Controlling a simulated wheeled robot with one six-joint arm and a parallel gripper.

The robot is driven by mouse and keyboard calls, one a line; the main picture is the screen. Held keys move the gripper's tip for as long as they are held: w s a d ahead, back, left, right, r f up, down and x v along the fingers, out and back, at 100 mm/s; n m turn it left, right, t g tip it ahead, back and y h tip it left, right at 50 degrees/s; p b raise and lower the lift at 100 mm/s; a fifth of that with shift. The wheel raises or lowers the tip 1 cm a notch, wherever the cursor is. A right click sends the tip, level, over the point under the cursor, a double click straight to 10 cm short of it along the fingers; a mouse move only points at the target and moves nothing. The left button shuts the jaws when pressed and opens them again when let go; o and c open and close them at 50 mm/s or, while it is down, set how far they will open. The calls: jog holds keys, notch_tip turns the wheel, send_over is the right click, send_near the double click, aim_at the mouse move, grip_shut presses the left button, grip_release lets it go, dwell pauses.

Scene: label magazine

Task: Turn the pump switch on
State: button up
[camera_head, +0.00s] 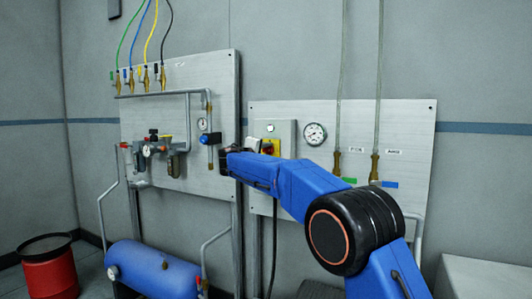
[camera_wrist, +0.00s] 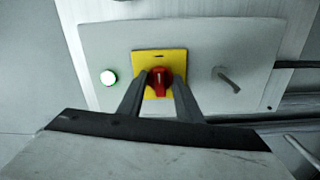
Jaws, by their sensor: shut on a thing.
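The pump switch is a red rotary knob (camera_wrist: 160,82) on a yellow plate (camera_wrist: 172,56), set in a pale grey box panel (camera_wrist: 205,55). In the wrist view the two fingers of my gripper (camera_wrist: 160,84) stand at either side of the knob and are shut on it. The knob's pale mark looks roughly upright in that view. In the head view the yellow plate (camera_head: 276,147) shows just above my blue arm, which hides part of the box. The jaw contact cannot be made out there.
A lit green-rimmed lamp (camera_wrist: 108,78) and a small grey lever (camera_wrist: 229,80) flank the switch. A round gauge (camera_head: 315,134) and two hoses with brass fittings (camera_head: 337,162) are to its right. A valve board (camera_head: 180,110), blue tank (camera_head: 155,268) and red bin (camera_head: 50,272) are left.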

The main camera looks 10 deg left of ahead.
jog(key=shift+f+m, duration=0.15)
jog(key=shift+m, duration=0.25)
jog(key=o, duration=1)
jog(key=shift+o, duration=0.2)
jog(key=shift+s, duration=0.1)
jog(key=v, duration=1.7)
jog(key=shift+s, duration=0.15)
